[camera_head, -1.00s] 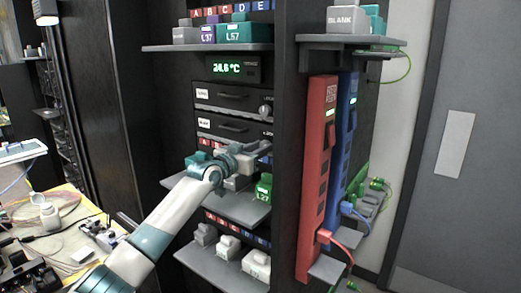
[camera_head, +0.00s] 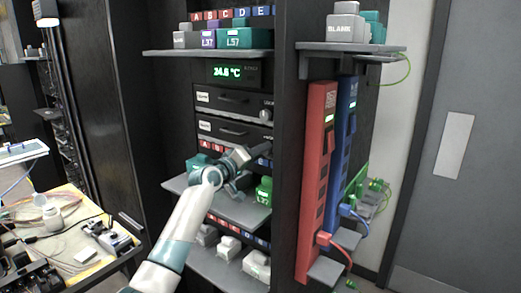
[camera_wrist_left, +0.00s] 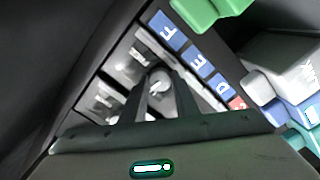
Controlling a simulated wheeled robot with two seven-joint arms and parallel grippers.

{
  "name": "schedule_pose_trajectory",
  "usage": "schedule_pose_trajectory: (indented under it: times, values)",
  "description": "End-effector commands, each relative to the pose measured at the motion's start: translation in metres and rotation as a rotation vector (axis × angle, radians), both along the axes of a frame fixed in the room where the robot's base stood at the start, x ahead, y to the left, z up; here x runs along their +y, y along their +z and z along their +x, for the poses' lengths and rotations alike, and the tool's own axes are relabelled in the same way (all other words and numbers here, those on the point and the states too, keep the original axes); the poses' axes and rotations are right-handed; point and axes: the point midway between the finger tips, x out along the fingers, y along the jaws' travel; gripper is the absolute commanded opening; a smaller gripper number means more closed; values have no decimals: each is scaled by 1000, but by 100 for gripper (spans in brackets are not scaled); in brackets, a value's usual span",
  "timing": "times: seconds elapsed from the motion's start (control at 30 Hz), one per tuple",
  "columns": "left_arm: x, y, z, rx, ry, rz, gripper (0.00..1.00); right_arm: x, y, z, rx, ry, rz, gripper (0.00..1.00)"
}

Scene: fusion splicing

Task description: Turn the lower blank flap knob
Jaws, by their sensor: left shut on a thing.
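The lower blank flap (camera_head: 232,132) is a dark panel with a handle and a small white label, below a matching upper flap (camera_head: 232,100). Its knob is hidden behind my left gripper in the head view. In the left wrist view a pale round knob (camera_wrist_left: 158,82) sits between the two dark fingers. My right gripper is not in view.
A dark rack post (camera_head: 286,160) and a red power strip (camera_head: 318,180) stand close on the right.

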Motion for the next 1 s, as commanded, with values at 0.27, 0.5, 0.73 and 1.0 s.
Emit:
schedule_pose_trajectory:
  times: [0.27,0.5,0.73,1.0]
  values:
    - [1,2,0,55,2,-81,5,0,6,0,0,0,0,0]
    - [1,1,0,64,2,-93,5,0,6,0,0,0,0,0]
    - [1,1,0,63,1,-93,30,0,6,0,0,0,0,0]
    - [1,1,0,64,1,-91,46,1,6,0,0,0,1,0]
